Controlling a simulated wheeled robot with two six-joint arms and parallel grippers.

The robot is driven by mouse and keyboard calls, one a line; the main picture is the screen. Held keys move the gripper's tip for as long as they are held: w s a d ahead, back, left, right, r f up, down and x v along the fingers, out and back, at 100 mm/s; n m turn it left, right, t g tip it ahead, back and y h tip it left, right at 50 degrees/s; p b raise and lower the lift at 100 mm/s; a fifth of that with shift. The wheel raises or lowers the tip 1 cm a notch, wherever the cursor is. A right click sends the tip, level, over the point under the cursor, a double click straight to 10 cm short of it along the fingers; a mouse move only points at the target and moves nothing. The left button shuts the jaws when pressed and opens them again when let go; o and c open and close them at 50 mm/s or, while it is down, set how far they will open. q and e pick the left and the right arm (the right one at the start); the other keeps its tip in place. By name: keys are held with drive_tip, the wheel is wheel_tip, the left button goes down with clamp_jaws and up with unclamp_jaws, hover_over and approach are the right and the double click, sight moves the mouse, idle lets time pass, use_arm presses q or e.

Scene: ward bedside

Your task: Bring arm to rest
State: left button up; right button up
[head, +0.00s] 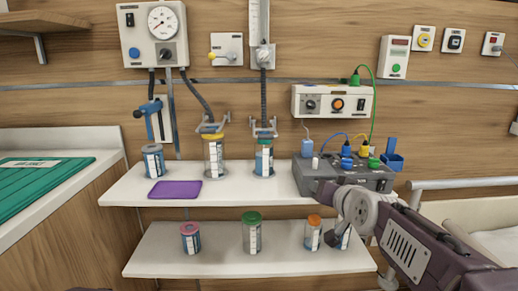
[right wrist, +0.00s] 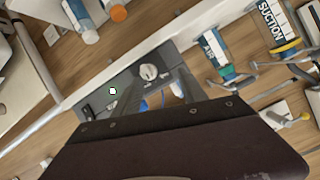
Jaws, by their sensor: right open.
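My right arm comes in from the right in the head view, and its gripper (head: 324,190) is in front of the grey console box (head: 377,182) on the upper shelf. In the right wrist view the gripper (right wrist: 152,88) is open, with its fingers apart over the console face and a pale knob (right wrist: 148,72) showing between them. I see nothing held between the fingers. I cannot tell whether the fingers touch the console. My left gripper is not in view.
The upper shelf (head: 240,190) carries labelled canisters and a purple mat (head: 175,189). The lower shelf (head: 200,262) holds several capped jars; the orange-capped jar (head: 312,234) is near my arm. Cables rise to a wall panel (head: 332,102). A bed rail (head: 460,183) is at right.

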drive_tip(key=s+f+n+g, duration=0.1)
drive_tip(key=s+f+g, duration=0.3)
drive_tip(key=f, duration=0.7)
drive_tip(key=s+f+g, duration=0.3)
drive_tip(key=s+f, duration=0.2)
drive_tip(key=f, duration=0.6)
drive_tip(key=s+f+n+g, duration=0.2)
drive_tip(key=s+f+g, duration=0.3)
drive_tip(key=s+f, duration=0.8)
drive_tip(key=s+r+p, duration=0.3)
drive_tip(key=r+p, duration=3.2)
drive_tip(key=r, duration=0.2)
drive_tip(key=shift+d+r+g+h+p, duration=0.25)
drive_tip(key=shift+d+g+h+p, duration=0.05)
drive_tip(key=shift+p, duration=0.05)
drive_tip(key=shift+s, duration=0.1)
drive_tip(key=shift+o, duration=0.2)
drive_tip(key=shift+s, duration=0.1)
